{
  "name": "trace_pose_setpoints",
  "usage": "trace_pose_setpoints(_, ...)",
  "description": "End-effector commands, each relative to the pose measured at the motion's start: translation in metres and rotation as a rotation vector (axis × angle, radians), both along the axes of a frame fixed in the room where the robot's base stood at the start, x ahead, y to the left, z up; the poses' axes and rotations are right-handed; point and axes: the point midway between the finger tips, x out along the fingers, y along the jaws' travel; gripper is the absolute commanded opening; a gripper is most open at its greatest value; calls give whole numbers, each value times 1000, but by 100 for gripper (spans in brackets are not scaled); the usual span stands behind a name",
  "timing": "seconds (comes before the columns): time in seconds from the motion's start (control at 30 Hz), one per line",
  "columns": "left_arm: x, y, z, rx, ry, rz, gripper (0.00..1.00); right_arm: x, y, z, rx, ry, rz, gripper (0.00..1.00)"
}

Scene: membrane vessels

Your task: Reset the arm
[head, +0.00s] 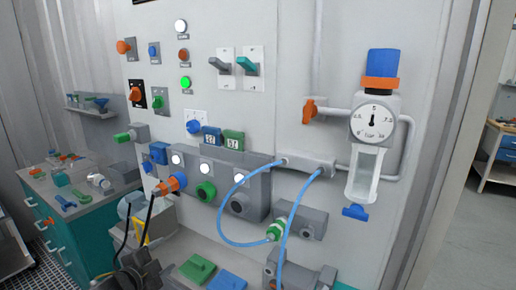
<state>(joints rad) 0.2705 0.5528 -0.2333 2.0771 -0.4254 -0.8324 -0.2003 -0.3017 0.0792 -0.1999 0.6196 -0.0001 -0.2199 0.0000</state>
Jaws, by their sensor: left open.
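My left gripper (138,232) is dark and stands at the lower left of the head view, in front of the wall panel (320,60). Its fingers are apart, with nothing visible held between them. An orange connector (172,184) on the panel's grey port block (262,186) lies just above and to the right of its fingertips; I cannot tell whether they touch. My right gripper is not in view.
A gauge (374,118) with an orange valve (312,110) is at right. A teal cabinet (62,232) with loose parts stands left. Green (197,268) and blue (227,281) pieces lie below.

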Motion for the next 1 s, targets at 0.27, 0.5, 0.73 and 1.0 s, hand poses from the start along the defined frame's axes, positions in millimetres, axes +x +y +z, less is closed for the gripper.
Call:
trace_pose_setpoints(0.27, -164, -15, -140, -339, 483, 401, 63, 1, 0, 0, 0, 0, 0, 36)
trace_pose_setpoints(0.5, -263, -16, -181, -467, 740, 634, 63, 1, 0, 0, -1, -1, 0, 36)
trace_pose_setpoints(0.73, -336, -20, -196, -544, 922, 805, 63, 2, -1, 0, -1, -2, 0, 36)
trace_pose_setpoints(1.0, -346, -23, -250, -553, 997, 866, 63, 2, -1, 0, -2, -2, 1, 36)
